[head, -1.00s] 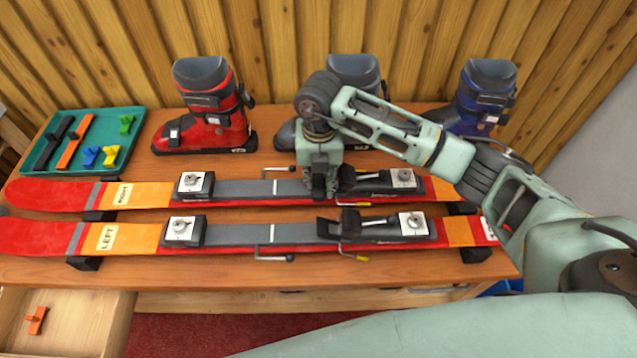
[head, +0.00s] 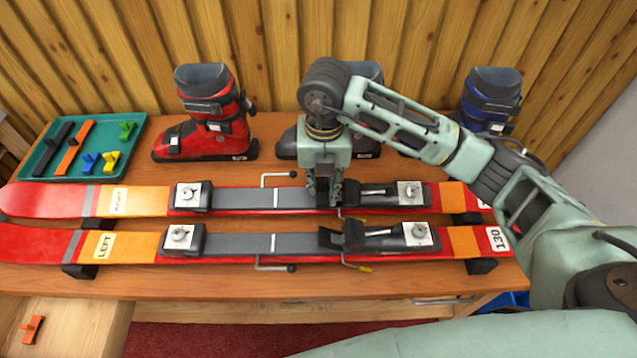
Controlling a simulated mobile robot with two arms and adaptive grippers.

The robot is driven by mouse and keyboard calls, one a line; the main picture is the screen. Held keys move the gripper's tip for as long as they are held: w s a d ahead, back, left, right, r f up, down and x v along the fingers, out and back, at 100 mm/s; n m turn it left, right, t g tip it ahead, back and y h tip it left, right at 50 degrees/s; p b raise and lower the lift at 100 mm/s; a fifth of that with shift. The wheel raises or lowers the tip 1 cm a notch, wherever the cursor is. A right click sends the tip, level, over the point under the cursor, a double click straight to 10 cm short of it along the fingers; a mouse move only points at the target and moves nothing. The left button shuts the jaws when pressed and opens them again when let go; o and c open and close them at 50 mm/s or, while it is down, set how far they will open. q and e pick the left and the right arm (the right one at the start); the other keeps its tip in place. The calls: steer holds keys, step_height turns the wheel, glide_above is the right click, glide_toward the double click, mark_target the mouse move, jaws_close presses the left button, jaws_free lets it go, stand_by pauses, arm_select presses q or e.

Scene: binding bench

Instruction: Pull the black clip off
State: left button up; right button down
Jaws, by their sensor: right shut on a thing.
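My right gripper (head: 323,195) points down at the heel binding (head: 380,196) of the upper ski, labelled RIGHT (head: 118,201). Its fingers are shut at the binding's front end, just left of the lever. The black clip is mostly hidden by the fingers; dark fingers against dark binding parts make its outline and its contact with the ski hard to tell. The lower ski, labelled LEFT (head: 103,245), lies parallel in front, with its heel binding (head: 385,236) in plain view. My left gripper is out of view.
A green tray (head: 42,172) at the back left holds several coloured pieces. A red boot (head: 210,120), a dark boot behind my arm and a blue boot (head: 487,100) stand along the back. An open drawer (head: 80,320) with an orange piece (head: 33,328) is at the front left.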

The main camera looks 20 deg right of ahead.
steer(key=s+r+p, duration=0.4)
steer(key=s+r, duration=0.4)
steer(key=r, duration=0.3)
steer(key=shift+s+a, duration=0.2)
steer(key=shift+s, duration=0.1)
stand_by(0.5)
